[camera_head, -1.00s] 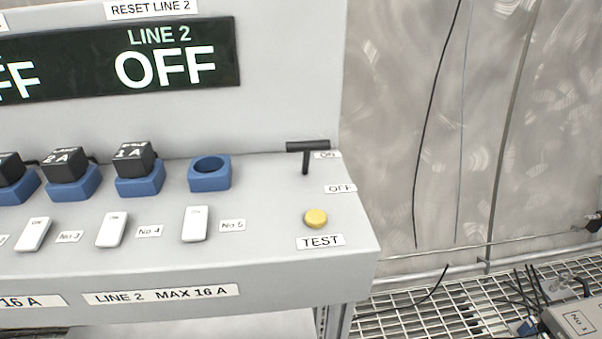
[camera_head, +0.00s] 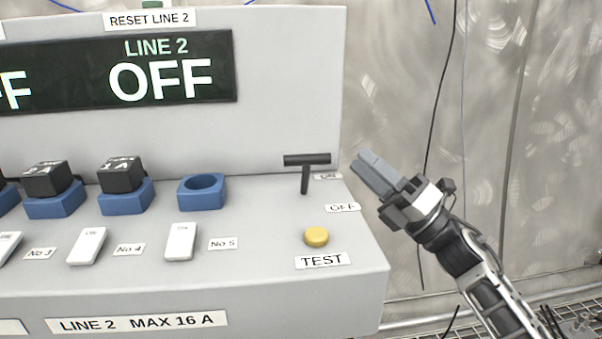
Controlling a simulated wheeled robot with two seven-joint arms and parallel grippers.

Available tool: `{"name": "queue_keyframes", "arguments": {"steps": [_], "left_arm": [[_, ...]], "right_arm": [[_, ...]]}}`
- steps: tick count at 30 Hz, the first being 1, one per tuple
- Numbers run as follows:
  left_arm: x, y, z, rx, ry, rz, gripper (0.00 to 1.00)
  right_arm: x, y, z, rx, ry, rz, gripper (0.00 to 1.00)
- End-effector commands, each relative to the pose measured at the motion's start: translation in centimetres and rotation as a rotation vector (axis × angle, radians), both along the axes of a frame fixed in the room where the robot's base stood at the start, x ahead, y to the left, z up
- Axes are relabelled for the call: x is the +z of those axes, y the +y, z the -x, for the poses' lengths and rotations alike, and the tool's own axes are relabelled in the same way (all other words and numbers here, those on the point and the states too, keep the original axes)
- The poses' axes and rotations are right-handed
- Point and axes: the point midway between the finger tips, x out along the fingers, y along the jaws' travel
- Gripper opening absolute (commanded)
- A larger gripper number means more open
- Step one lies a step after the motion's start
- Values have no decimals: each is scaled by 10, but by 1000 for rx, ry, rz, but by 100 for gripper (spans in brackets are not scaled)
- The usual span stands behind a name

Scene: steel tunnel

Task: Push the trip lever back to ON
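The trip lever (camera_head: 306,160) is a black T-shaped handle near the right end of the grey panel's sloping top. Its stem (camera_head: 305,180) rises beside the ON label (camera_head: 328,176), and the OFF label (camera_head: 342,208) is nearer the front. My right gripper (camera_head: 366,166) is just right of the lever, apart from it, pointing up and left. Its fingers lie close together with nothing seen between them. The display (camera_head: 160,75) reads LINE 2 OFF. My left gripper is not in view.
A yellow TEST button (camera_head: 316,237) sits in front of the lever. An empty blue socket (camera_head: 203,191), blue sockets with black plugs (camera_head: 122,176) and white rocker switches (camera_head: 181,242) are to the left. A metal wall (camera_head: 390,60) with hanging cables stands behind on the right.

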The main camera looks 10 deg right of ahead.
Motion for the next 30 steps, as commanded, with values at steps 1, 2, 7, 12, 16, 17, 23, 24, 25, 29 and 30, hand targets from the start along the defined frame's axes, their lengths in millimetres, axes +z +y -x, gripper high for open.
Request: {"name": "queue_keyframes", "arguments": {"steps": [1, 2, 7, 12, 16, 17, 23, 24, 25, 29, 30], "left_arm": [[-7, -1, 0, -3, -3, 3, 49], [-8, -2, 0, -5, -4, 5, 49], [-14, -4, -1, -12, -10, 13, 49], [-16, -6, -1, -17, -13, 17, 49], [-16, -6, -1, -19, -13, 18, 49], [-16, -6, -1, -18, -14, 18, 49], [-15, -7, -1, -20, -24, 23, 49], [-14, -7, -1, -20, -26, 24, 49], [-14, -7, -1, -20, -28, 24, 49], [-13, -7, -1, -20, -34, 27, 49], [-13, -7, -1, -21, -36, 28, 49]], "right_arm": [[15, -1, 1, 29, -165, 143, 36], [21, 0, 4, 52, -258, 227, 36], [37, -16, 23, 169, -660, 613, 36], [39, -38, 35, 254, -852, 811, 36], [39, -40, 39, 282, -898, 857, 36], [38, -38, 40, 284, -901, 860, 36], [38, -6, 40, 287, -904, 856, 36], [38, 3, 40, 287, -904, 857, 36], [38, 10, 41, 288, -904, 855, 36], [39, 39, 41, 286, -903, 854, 36], [39, 48, 41, 287, -903, 854, 36]]}}
